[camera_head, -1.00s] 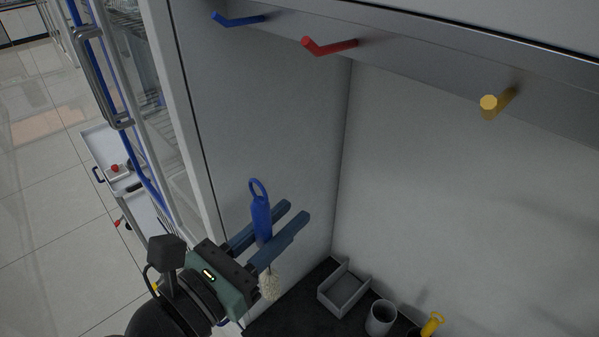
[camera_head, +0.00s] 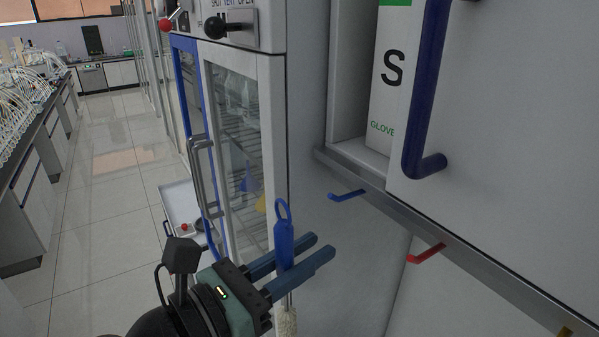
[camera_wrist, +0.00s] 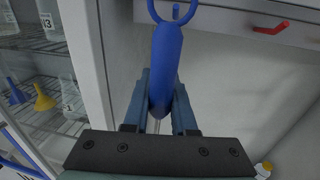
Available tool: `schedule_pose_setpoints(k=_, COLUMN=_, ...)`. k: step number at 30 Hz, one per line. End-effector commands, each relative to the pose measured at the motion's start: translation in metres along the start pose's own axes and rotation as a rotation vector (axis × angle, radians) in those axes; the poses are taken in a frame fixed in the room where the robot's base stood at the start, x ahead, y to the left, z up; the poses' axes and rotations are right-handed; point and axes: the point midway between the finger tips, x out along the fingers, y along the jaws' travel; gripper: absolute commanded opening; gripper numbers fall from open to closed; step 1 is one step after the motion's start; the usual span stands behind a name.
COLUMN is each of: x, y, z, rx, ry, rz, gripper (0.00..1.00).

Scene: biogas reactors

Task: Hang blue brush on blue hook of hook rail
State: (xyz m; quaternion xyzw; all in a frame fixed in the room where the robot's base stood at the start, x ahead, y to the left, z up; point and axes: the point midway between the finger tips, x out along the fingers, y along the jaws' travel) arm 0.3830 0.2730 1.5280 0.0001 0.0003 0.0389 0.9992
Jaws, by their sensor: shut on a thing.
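The blue brush (camera_head: 284,240) is held upright in my gripper (camera_head: 291,264), with its loop at the top and its pale bristles hanging below. My gripper is shut on the brush's handle. In the wrist view the brush (camera_wrist: 166,62) stands between the two fingers, its loop cut by the top edge. The blue hook (camera_head: 347,195) is on the hook rail (camera_head: 455,238), above and to the right of the brush and apart from it in the head view. In the wrist view a small part of the blue hook (camera_wrist: 176,11) shows through the loop.
A red hook (camera_head: 426,253) and a partly cut-off yellow hook (camera_head: 564,332) are farther right on the rail. Above are a glove box (camera_head: 389,75) and a cabinet door with a blue handle (camera_head: 424,90). A glass-doored cabinet (camera_head: 238,150) stands left. Open floor lies far left.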

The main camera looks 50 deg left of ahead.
Motion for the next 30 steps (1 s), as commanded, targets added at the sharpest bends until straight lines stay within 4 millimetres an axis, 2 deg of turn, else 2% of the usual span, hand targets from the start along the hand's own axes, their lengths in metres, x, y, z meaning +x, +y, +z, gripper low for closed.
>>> schedule_pose_setpoints(k=30, x=0.061, y=-0.01, z=-0.005, rx=0.0, ry=-0.001, rz=-0.002, gripper=0.0)
